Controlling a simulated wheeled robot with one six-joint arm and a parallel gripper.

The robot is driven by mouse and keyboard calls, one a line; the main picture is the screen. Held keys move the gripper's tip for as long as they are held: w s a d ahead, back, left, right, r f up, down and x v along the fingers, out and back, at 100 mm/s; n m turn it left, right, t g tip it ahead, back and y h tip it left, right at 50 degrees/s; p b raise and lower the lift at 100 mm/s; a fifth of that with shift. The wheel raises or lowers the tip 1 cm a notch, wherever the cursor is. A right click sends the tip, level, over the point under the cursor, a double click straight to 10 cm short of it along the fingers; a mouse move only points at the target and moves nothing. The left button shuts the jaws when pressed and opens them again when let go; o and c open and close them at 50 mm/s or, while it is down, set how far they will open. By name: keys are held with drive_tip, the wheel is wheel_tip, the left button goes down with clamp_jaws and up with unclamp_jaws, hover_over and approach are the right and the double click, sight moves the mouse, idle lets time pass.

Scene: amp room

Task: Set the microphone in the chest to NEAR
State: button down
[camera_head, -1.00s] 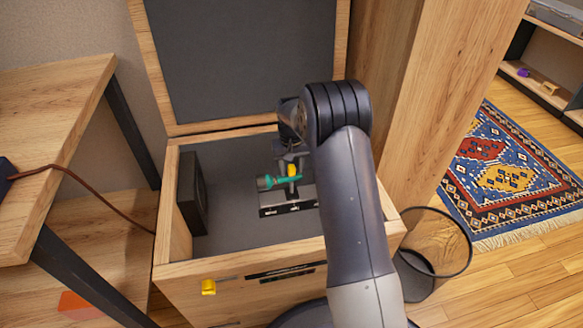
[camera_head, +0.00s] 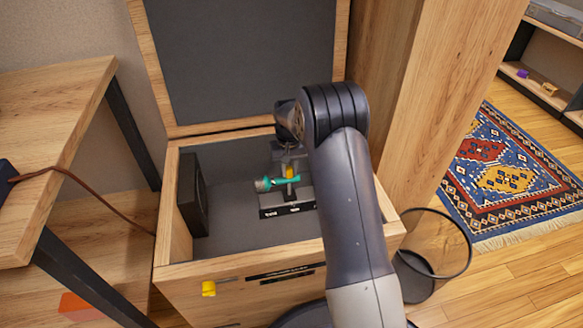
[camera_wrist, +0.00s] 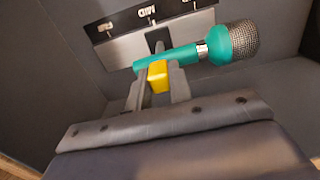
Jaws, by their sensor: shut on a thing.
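The chest (camera_head: 216,268) stands open, its dark-lined lid leaning back. Inside, a teal microphone (camera_head: 273,184) with a grey mesh head lies sideways on a grey slotted mount with a dark label strip (camera_head: 287,210). In the wrist view the microphone (camera_wrist: 232,43) points right, and several white labels (camera_wrist: 147,12) show upside down, too blurred to read surely. A yellow grip block (camera_wrist: 158,77) sits at the microphone's handle. My gripper (camera_wrist: 158,82) is shut on this yellow block, one finger on each side. In the head view my arm hides the mount's right side.
A black speaker-like box (camera_head: 193,194) stands at the chest's left inner wall. A yellow knob (camera_head: 208,288) is on the chest's front. A wooden table (camera_head: 50,115) stands left, a wooden post (camera_head: 440,100) and a mesh bin (camera_head: 437,245) right.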

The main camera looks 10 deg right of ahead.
sight(265, 178)
drive_tip(key=a+p, duration=0.2)
drive_tip(key=a, duration=0.5)
drive_tip(key=shift+a, duration=0.35)
drive_tip(key=c, duration=1.3)
unclamp_jaws()
drive_tip(key=shift+a, duration=0.1)
wheel_tip(265, 178, up, 11)
drive_tip(key=p, duration=0.4)
drive_tip(key=shift+f, duration=0.15)
